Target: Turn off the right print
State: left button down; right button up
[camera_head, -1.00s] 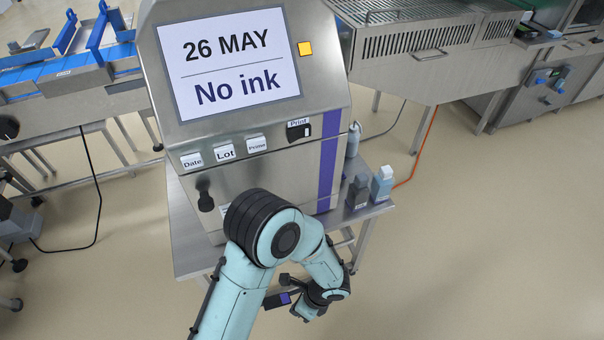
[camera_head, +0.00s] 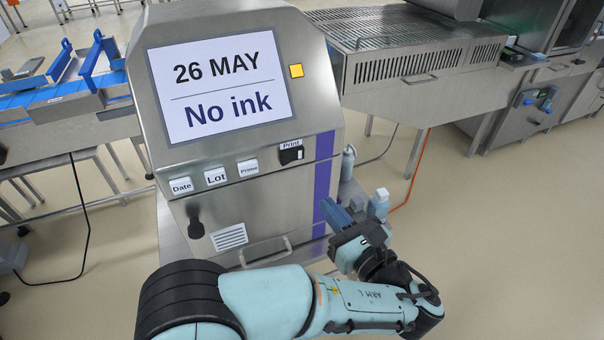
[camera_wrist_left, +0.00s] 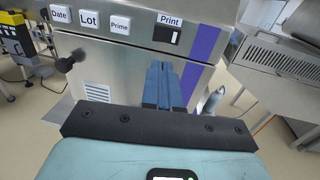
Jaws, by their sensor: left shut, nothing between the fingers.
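The Print switch (camera_head: 291,154) is a black rocker with a white part at its right end, on the front of the steel printer (camera_head: 262,182), below the screen. It also shows in the left wrist view (camera_wrist_left: 166,36). My left gripper (camera_head: 332,208) is shut and empty, its blue fingers pointing at the printer front. It is below and to the right of the switch in the head view, and apart from it. In the left wrist view the closed fingers (camera_wrist_left: 163,70) lie just below the switch. My right gripper is not in view.
Date, Lot and Prime buttons (camera_head: 215,177) sit left of the switch, above a black knob (camera_head: 196,228). Bottles (camera_head: 378,204) stand right of the printer, near my gripper.

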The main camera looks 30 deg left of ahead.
aim_at(287, 158)
pick_arm(q)
jog(key=x, duration=1.4)
jog(key=shift+s, duration=0.1)
jog(key=shift+a+r+m+t, duration=0.1)
jog(key=shift+a+m+t, duration=0.3)
jog(key=shift+a+m+t+h, duration=0.1)
jog(key=shift+m+t+h, duration=0.2)
jog(key=shift+t+h, duration=0.15)
